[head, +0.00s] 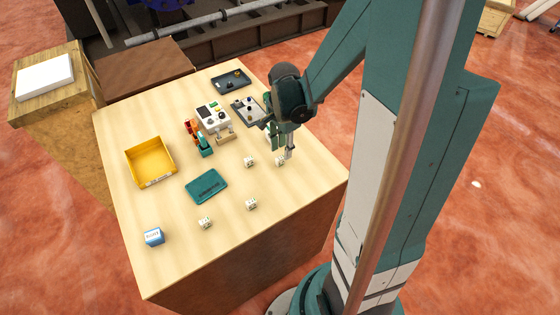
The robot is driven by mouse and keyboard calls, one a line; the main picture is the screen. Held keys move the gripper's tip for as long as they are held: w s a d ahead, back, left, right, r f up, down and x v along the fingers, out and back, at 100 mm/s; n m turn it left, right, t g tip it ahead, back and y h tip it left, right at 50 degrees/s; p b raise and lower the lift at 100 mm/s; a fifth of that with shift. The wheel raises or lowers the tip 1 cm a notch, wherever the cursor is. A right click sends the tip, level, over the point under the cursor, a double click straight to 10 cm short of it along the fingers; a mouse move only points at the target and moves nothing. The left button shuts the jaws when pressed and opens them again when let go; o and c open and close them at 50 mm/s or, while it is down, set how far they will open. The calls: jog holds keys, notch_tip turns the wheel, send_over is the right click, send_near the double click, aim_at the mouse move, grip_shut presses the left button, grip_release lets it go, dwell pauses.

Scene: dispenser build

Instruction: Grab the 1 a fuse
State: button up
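Several small white cubes with dark marks lie on the pale wooden table (225,245). They include a middle cube (249,161), a front right cube (251,204), a front left cube (205,223) and a right cube (280,161). The marks are too small to read, so I cannot tell which, if any, is the 1 A fuse. My gripper (283,153) points down at the table's right side, directly at the right cube and partly covering it. Whether the fingers touch or hold this cube is not clear.
A yellow bin (150,178) stands at the left, with a teal tray (206,186) in the middle. A blue and white box (154,237) sits at the front left. A white device (213,118), orange and teal items, and dark trays (231,79) fill the back. The front right is clear.

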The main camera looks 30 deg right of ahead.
aim_at(283, 156)
jog(key=shift+f, duration=0.3)
jog(key=shift+w+f, duration=0.15)
jog(key=shift+f, duration=2.25)
jog(key=shift+c, duration=0.4)
jog(key=c, duration=0.8)
